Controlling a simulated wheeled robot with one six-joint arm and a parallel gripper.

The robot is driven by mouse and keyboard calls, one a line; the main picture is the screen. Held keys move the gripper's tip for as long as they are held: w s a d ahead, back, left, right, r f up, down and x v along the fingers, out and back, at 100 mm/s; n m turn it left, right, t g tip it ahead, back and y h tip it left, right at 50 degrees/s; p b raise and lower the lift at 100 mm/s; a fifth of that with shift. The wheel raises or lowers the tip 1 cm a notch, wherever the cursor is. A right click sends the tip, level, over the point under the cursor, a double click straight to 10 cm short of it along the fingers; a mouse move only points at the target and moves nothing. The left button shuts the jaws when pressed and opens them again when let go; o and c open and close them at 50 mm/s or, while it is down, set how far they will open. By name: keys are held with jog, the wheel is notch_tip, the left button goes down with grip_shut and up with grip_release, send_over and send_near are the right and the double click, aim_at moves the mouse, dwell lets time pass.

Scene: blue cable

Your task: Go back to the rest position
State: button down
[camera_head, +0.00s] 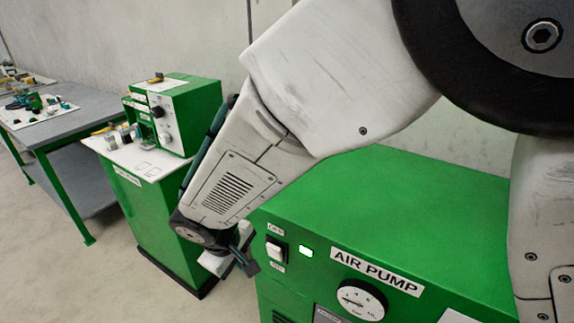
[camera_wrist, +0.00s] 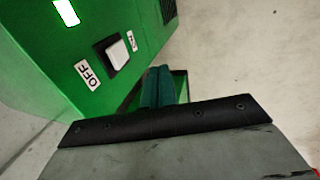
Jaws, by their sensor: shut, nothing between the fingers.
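My gripper (camera_head: 247,264) is at the end of my arm, low beside the left front edge of the green air pump (camera_head: 400,205). It is shut and empty, apart from the pump's white rocker switch (camera_head: 276,250). In the wrist view, the teal fingers (camera_wrist: 158,86) are together, with the switch (camera_wrist: 118,52) to their left and nothing between them. The pump's lamp (camera_head: 306,252) glows light green; it also shows in the wrist view (camera_wrist: 67,12). My wrist hides part of the pump's left side.
A green cabinet (camera_head: 163,215) with a white top carries a green device (camera_head: 172,115) behind my forearm. A grey table (camera_head: 75,125) with small parts stands at the far left. The floor (camera_head: 50,270) at lower left is clear. A concrete wall is behind.

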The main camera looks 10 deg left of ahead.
jog(key=s+d+r+m, duration=0.4)
jog(key=d+r, duration=0.3)
jog(key=d, duration=0.7)
jog(key=s+d+r+m+g+y, duration=0.1)
jog(key=s+d+r+m, duration=0.3)
jog(key=d, duration=1.1)
jog(key=s+d+r+m+g, duration=0.1)
jog(key=s+d+r+m, duration=0.4)
jog(key=d+r, duration=0.4)
jog(key=d, duration=0.5)
jog(key=shift+d+r, duration=0.25)
jog(key=shift+r, duration=0.15)
